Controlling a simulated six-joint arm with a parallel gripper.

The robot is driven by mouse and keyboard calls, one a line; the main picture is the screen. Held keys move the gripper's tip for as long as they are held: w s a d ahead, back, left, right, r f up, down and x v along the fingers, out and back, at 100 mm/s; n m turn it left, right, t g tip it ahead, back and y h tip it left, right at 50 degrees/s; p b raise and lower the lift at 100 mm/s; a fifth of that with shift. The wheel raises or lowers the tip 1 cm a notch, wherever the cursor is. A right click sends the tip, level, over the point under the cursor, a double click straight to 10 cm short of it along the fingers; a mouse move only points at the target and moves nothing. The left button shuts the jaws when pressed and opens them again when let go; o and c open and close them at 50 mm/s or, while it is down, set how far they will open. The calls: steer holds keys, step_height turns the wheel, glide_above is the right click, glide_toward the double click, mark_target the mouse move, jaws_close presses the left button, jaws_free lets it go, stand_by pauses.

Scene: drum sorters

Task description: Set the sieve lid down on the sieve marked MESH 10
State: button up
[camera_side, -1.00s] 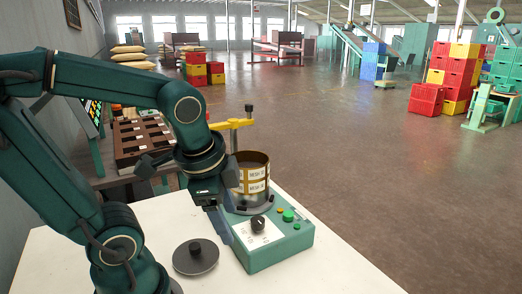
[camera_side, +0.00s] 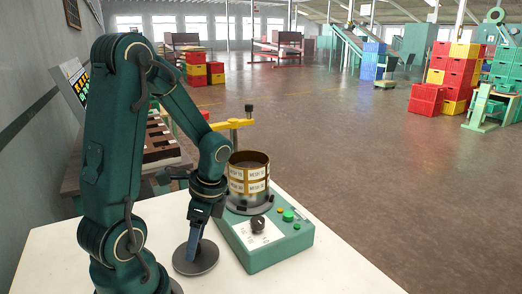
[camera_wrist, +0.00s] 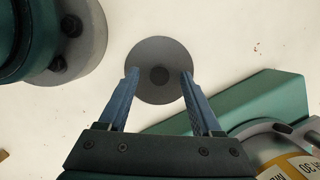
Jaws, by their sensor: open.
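The sieve lid (camera_side: 207,259) is a flat dark grey disc lying on the white table. It also shows in the wrist view (camera_wrist: 158,52), with its round knob at its middle. My gripper (camera_side: 192,258) points down over the lid. In the wrist view my gripper (camera_wrist: 159,72) is open, with its blue fingers apart on either side of the knob. I cannot tell its exact height above the lid. The sieve stack (camera_side: 249,172) with MESH labels stands on the green shaker base (camera_side: 267,246); its top is open. Part of a sieve label shows in the wrist view (camera_wrist: 300,168).
A yellow clamp bar (camera_side: 232,124) stands behind the sieves. The shaker base has a dial and buttons and lies just right of the lid. A brown sample tray (camera_side: 160,145) is at the back left. The front right of the white table (camera_side: 330,275) is clear.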

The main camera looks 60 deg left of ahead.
steer(key=shift+s+f, duration=0.1)
steer(key=shift+f, duration=0.3)
jaws_close()
steer(key=shift+r, duration=0.15)
